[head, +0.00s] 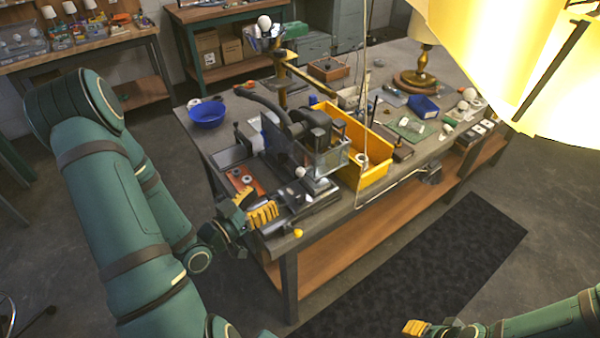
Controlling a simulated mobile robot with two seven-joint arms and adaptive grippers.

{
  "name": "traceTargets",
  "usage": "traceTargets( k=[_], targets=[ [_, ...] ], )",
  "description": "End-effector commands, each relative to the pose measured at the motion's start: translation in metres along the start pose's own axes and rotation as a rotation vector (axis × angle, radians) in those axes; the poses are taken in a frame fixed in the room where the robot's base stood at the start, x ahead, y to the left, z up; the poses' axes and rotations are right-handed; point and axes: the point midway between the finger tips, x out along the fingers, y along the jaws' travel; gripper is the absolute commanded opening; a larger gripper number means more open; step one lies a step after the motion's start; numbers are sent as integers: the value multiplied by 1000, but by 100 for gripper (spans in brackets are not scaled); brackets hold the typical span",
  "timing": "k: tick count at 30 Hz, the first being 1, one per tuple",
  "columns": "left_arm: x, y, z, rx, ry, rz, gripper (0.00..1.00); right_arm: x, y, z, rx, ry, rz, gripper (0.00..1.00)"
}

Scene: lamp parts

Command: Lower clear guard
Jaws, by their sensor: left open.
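The clear guard (331,158) is a see-through box-like panel on the front of a dark bench machine (312,128) on the workbench. I cannot tell from this angle whether it is fully raised or partly down. My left gripper (263,214), with yellow fingers, is open at the near left corner of the bench. It is to the left of and in front of the guard, apart from it. My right gripper (416,327) is low at the bottom edge, away from the bench; its jaw opening does not show clearly.
A yellow bin (375,178) stands right beside the machine. A blue bowl (207,113) is at the bench's left side. A large yellow lampshade (500,60) hangs close at upper right. A brass lamp (420,70) stands at the far end. A dark mat (440,270) lies on the floor.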

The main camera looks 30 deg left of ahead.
Motion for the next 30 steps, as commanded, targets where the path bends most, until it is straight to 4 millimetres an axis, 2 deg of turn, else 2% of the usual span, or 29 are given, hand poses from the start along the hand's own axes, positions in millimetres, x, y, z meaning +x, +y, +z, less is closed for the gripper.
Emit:
traceTargets(
  k=[4,18,24,30],
  targets=[
    [23,1,3,2,2,5,57,15,5,2,0,-1,3,41],
    [110,1,1,-2,-2,2,57,2,1,0,0,0,1,41],
    [128,1,2,-2,-4,0,57,1,0,0,0,-1,0,41],
    [132,1,2,-2,-4,0,57,1,0,0,0,-1,0,41]
  ],
)
